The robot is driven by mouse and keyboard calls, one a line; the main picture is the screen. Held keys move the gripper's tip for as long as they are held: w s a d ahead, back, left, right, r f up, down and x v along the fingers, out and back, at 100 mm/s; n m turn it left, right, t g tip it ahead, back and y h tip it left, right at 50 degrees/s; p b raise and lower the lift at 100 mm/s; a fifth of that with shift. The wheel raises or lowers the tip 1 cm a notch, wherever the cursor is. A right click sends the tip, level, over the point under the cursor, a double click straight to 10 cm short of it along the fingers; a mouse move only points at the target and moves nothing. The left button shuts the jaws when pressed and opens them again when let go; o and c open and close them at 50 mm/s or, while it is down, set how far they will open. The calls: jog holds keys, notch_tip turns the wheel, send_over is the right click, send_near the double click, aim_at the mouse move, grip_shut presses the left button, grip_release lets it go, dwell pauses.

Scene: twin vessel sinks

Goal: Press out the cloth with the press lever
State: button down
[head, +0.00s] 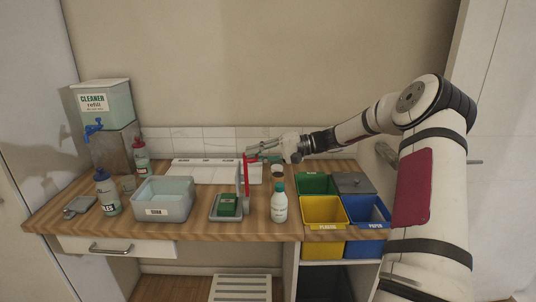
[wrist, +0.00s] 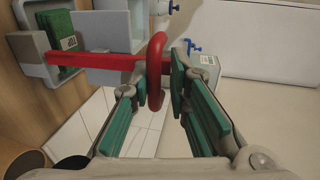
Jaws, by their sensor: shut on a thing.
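The press (head: 214,213) is a grey tray on the counter with a hinged grey plate (wrist: 108,28) standing raised. A green cloth (head: 228,204) lies in the tray; it also shows at the top left of the wrist view (wrist: 60,40). The red press lever (head: 246,178) stands upright above the press and ends in a red loop (wrist: 156,72). My gripper (head: 254,156) is at the lever's top. In the wrist view its green-padded fingers (wrist: 159,88) are shut on the loop, one on each side.
A grey basin (head: 163,211) stands left of the press, and a white bottle with a teal cap (head: 279,207) close on its right. Coloured bins (head: 324,211) fill the right end. A cleaner dispenser (head: 106,112) and bottles stand at left. A white board (head: 195,176) lies behind.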

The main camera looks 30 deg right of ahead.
jog(key=w+a+f+g+h+b, duration=0.4)
jog(key=w+a+f+g+h, duration=0.4)
jog(key=a+h, duration=0.4)
jog(key=shift+w+a+f+b, duration=0.3)
jog(key=shift+w+a+f, duration=0.3)
jog(key=shift+a, duration=0.15)
jog(key=c, duration=1.7)
grip_release()
jog(key=shift+r, duration=0.1)
jog(key=shift+a, duration=0.1)
jog(key=shift+w+a+r, duration=0.1)
